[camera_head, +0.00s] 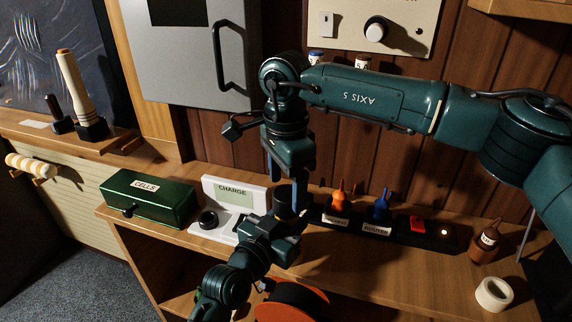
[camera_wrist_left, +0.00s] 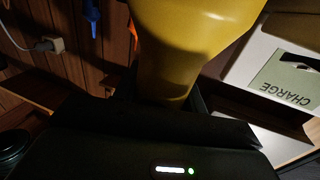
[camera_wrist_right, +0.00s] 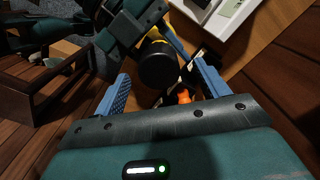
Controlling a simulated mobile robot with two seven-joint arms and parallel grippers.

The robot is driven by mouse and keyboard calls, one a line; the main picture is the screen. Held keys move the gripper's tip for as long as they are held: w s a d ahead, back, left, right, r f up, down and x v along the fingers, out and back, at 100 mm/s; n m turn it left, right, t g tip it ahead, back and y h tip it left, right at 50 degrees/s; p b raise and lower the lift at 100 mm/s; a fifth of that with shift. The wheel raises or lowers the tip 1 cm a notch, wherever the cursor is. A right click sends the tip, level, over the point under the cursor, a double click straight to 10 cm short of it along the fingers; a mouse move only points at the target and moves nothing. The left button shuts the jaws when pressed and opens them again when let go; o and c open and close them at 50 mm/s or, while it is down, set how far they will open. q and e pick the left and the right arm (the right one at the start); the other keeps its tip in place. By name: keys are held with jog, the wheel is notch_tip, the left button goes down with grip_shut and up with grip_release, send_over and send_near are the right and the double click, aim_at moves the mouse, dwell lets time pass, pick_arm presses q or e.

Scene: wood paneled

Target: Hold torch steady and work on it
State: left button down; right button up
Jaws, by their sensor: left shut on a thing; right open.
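A yellow torch (camera_wrist_left: 185,45) fills the top of the left wrist view, standing between the fingers of my left gripper (camera_wrist_left: 163,98), which is shut on it. In the head view my left gripper (camera_head: 270,237) is low in the middle and the torch is mostly hidden. In the right wrist view the torch's round black end (camera_wrist_right: 158,66) faces me. My right gripper (camera_head: 286,190) is open above the torch, pointing down. Its blue fingers (camera_wrist_right: 161,75) are apart, on either side of the black end; I cannot tell whether they touch it.
A red button (camera_head: 417,224), brown bottle (camera_head: 484,246) and white ring (camera_head: 494,294) are to the right. An orange reel (camera_head: 292,303) is below.

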aim_at(286, 193)
jog(key=shift+f, duration=1.75)
jog(key=shift+c, duration=0.4)
jog(key=c, duration=0.9)
jog(key=m, duration=0.6)
jog(key=shift+w, duration=0.1)
jog(key=o, duration=1.1)
jog(key=shift+s, duration=0.25)
